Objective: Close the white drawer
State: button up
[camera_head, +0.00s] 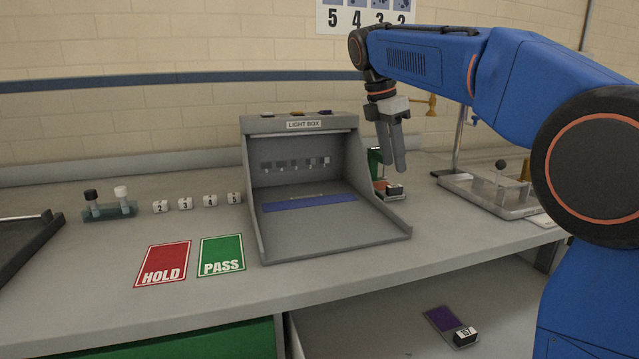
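Below the front edge of the bench, a pale grey-white drawer (385,330) shows at the bottom right. I see its inner floor and left side, so it appears pulled out; its front is outside the picture. A purple swatch (443,318) and a small black-and-white tagged block (465,336) lie in it.
The light box (372,240) stands mid-bench. Red HOLD (163,264) and green PASS (221,256) cards lie left of it, with numbered blocks behind. A metal stand (495,195) is at right. A green front (185,342) shows below the bench at left.

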aim_at(499, 298)
jog(key=k, duration=1)
